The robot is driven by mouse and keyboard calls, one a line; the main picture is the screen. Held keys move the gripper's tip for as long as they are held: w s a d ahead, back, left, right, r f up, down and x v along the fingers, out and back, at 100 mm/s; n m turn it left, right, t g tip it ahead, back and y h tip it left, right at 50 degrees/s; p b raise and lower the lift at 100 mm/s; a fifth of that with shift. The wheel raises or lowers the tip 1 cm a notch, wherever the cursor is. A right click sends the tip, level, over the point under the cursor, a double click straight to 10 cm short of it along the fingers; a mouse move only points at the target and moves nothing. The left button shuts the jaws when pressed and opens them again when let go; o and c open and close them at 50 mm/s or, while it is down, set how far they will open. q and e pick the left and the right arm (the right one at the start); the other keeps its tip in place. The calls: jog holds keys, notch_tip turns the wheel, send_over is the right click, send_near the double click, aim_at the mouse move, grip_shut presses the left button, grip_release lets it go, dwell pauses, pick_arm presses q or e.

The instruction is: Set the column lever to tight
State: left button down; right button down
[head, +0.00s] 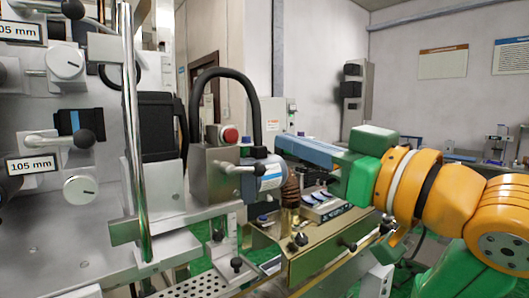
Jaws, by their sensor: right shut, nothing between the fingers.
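My right gripper (282,144) comes in from the right with its fingers shut and empty. Its tips are just above and right of a grey cylindrical unit with a blue label (270,175). A short silver lever (236,169) with a rounded end points left from that unit, apart from the fingertips. An upright chrome column (131,110) stands to the left. Levers with black ball knobs, an upper one (75,10) and a lower one (84,138), are on the panel at far left. I cannot tell which is the column lever, and no tight mark is readable. My left gripper is not in view.
A red button (230,134) sits on a grey box under a black arched cable (251,85). A brass-coloured guide rail (325,245) with dark knobs runs below my right gripper. A perforated metal plate (200,288) lies at the bottom. Open room lies above the right arm.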

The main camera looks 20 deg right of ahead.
aim_at(260, 167)
jog(key=p+x, duration=0.1)
jog(key=x, duration=0.3)
jog(key=p+x, duration=0.2)
jog(key=x, duration=0.1)
jog(key=shift+w+a+r, duration=0.1)
jog(key=shift+w+r, duration=0.2)
jog(key=f, duration=0.4)
jog(key=shift+s+d+f+b, duration=0.2)
jog(key=shift+s+d+b, duration=0.15)
jog(key=shift+s, duration=0.05)
